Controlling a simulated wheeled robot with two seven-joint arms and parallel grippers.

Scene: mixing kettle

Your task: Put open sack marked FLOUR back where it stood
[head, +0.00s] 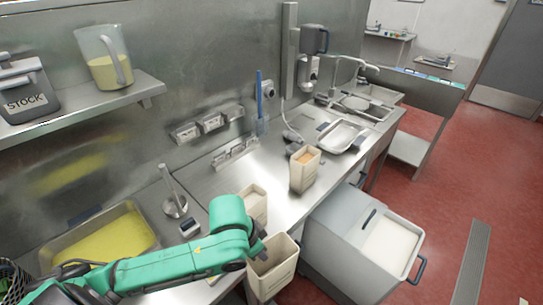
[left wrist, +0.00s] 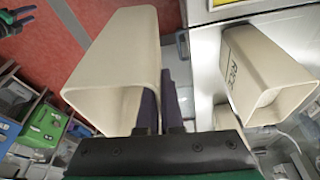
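A cream open sack (head: 272,270) hangs at the counter's front edge with pale contents inside; its marking is not readable here. My left gripper (head: 258,250) is at its upper left side and appears shut on its wall. In the left wrist view the sack (left wrist: 118,62) lies against the dark fingers (left wrist: 168,105), its mouth toward the camera. A second cream sack (head: 253,200) stands on the counter behind my left arm. A third sack (head: 303,170), with orange-brown contents, stands further right. A dark gripper-like part (left wrist: 16,20), probably my right gripper, shows in the left wrist view's corner.
A tray of yellow contents (head: 148,225) lies at the counter's left, beside a metal stand (head: 175,205). A grey bin with white contents (head: 335,235) stands in front of the counter. Bare counter (head: 282,205) lies between the two standing sacks.

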